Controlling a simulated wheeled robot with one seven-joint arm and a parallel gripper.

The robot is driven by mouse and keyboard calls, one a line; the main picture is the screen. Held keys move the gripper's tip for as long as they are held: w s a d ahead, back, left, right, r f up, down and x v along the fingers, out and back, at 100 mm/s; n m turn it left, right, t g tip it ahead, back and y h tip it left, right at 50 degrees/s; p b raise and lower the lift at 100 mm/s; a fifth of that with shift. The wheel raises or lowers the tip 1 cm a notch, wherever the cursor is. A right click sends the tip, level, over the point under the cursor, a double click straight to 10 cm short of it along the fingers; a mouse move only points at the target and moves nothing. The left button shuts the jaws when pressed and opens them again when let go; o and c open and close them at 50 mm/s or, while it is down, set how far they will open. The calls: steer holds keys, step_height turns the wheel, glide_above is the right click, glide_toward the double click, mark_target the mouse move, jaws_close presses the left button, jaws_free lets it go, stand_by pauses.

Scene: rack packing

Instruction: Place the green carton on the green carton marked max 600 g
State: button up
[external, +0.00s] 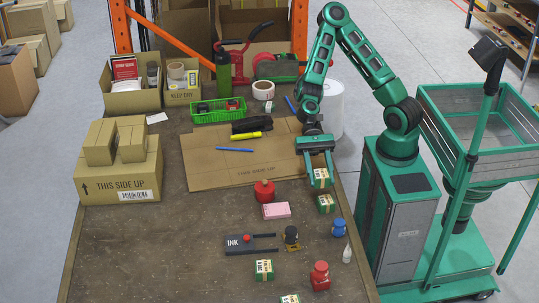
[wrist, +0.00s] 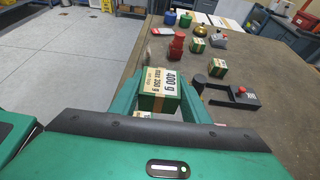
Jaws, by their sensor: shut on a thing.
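My gripper (external: 317,150) points down near the table's right edge and is shut on a green carton (external: 320,178) with a pale label. In the wrist view this held carton (wrist: 160,88) reads "400 g" and "max 350 g". A second green carton (external: 326,203) stands just in front of it; a piece of a carton (wrist: 142,114) also shows below the held one in the wrist view. Two more green cartons stand at the front, one upright (external: 264,269) and one cut by the picture edge (external: 289,299). I cannot read a "max 600 g" mark on any of them.
Flat cardboard (external: 220,170) lies behind. The front left of the table is clear.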

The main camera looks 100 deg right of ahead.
mark_target(326, 200)
steer(key=shift+s+d+f, duration=0.1)
steer(key=shift+s+d, duration=0.05)
steer(key=shift+s, duration=0.95)
steer(key=shift+s+f, duration=0.15)
steer(key=shift+f, duration=3.8)
steer(key=shift+f, duration=0.1)
steer(key=o, duration=1.4)
steer(key=v, duration=1.2)
steer(key=shift+s+d, duration=0.1)
